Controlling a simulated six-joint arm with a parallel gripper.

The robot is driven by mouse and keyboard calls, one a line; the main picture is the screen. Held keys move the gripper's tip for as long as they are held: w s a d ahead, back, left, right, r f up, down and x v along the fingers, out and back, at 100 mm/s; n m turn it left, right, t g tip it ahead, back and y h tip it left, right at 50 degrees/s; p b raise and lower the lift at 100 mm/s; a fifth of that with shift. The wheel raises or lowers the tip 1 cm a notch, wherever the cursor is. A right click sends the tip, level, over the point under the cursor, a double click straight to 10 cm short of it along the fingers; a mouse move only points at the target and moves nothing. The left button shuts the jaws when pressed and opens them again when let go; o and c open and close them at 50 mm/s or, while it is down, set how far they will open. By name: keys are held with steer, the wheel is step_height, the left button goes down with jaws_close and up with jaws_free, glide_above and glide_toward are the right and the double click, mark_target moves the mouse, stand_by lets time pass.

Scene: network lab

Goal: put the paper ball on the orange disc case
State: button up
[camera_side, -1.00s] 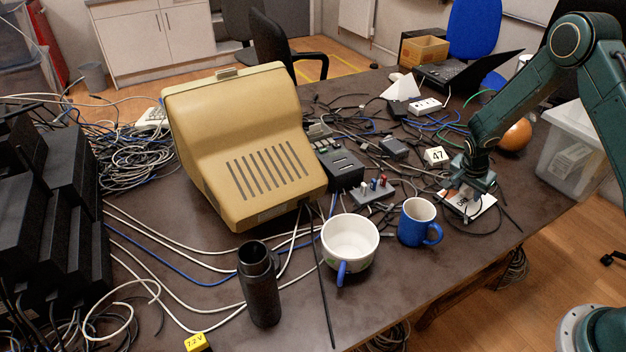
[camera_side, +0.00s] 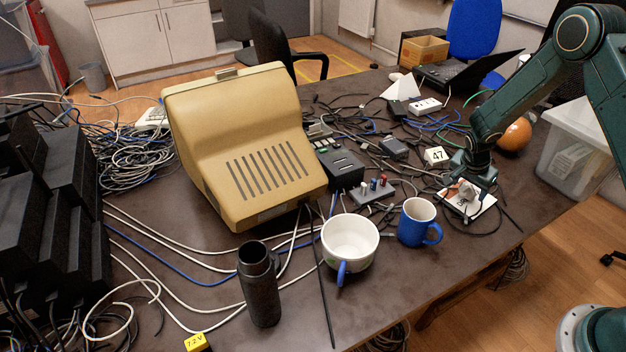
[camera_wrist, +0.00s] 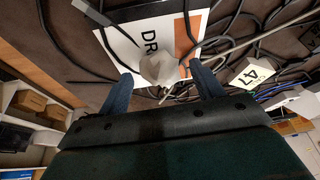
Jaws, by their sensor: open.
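The disc case (camera_side: 483,206) lies on the table at right in the side view. It looks mostly white there; in the wrist view the case (camera_wrist: 125,45) shows a white face with black letters and an orange part. A crumpled whitish paper ball (camera_side: 467,189) appears to rest on it. In the wrist view the paper ball (camera_wrist: 160,67) overlaps the case, between and beyond my fingertips. My gripper (camera_side: 472,179) is open just above the ball. In the wrist view my gripper (camera_wrist: 161,79) shows its fingers apart, with a gap on each side of the ball.
Black cables and a tag marked 47 (camera_side: 437,156) lie close by. A blue mug (camera_side: 417,223) and a white bowl-like cup (camera_side: 349,244) stand to the left. An orange ball (camera_side: 515,136) and a clear bin (camera_side: 573,155) are to the right.

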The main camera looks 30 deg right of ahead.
steer(key=v, duration=1)
steer(key=shift+r, duration=0.2)
steer(key=shift+a+r, duration=0.1)
steer(key=s+a+r+n+t+y, duration=0.1)
steer(key=s+a+r+n, duration=0.35)
steer(key=r, duration=0.45)
steer(key=s+a+r+n+t+y, duration=0.1)
steer(key=s+a+r+n, duration=0.3)
steer(key=r, duration=0.5)
steer(key=s+a+r+n+t+y, duration=0.1)
steer(key=s+a+r+n, duration=0.1)
steer(key=s, duration=0.6)
steer(key=s+a+r+n+t+y, duration=0.1)
steer(key=s+a+r+n, duration=0.2)
steer(key=s, duration=0.6)
steer(key=a+n, duration=0.2)
steer(key=a, duration=0.1)
